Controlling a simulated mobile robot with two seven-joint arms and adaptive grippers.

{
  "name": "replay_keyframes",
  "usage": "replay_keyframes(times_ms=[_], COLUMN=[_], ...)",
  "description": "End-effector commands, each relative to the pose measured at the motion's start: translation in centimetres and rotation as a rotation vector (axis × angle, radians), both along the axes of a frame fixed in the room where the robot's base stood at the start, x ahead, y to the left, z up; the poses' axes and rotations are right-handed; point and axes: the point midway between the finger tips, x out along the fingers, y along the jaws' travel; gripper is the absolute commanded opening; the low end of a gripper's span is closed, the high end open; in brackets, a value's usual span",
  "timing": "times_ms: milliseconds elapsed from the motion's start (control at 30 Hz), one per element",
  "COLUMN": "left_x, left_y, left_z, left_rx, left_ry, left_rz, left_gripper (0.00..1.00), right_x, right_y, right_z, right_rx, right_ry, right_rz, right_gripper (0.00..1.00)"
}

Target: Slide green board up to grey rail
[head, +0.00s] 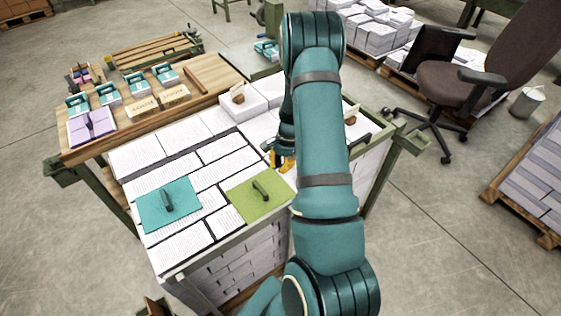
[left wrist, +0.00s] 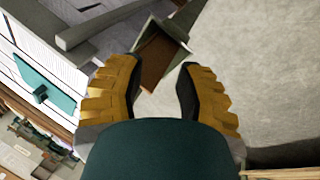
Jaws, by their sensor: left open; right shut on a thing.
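The green board (head: 243,203) lies flat on paper stacks at the front right of the table, with a dark handle (head: 261,189) on top. A dark grey strip (head: 160,166), which may be the grey rail, crosses the stacks behind it. My right gripper (head: 283,161) is low over the stacks just beyond the board's far right corner, clear of that handle. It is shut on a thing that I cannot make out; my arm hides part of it. My left gripper (left wrist: 160,95) is open and empty in the left wrist view, with the floor beyond it.
A teal board (head: 158,217) with a handle lies left of the green board; it also shows in the left wrist view (left wrist: 32,75). Wooden blocks stand on the stacks behind. A wooden shelf (head: 215,75) holds teal and purple items. An office chair (head: 455,85) stands at right.

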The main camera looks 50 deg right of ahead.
Motion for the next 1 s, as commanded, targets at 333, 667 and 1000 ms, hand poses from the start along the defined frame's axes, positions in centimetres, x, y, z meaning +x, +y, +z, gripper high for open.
replay_keyframes(times_ms=[333,667,1000], left_x=[0.3,0.3,0.3], left_y=[0.0,0.1,0.0], left_z=[-1.4,-1.6,-1.5], left_rx=[0.001,0.001,0.001], left_ry=[-0.007,-0.009,-0.008], left_rz=[0.002,0.002,0.002], left_gripper=[0.34,0.34,0.34], right_x=[0.3,0.4,0.4], right_y=[3.0,5.4,5.6], right_z=[-4.9,-4.8,-4.8], right_rx=[0.000,-0.002,-0.002], right_ry=[-0.003,-0.002,-0.002], right_rz=[0.005,0.003,0.004], right_gripper=[0.00,0.00,0.00])
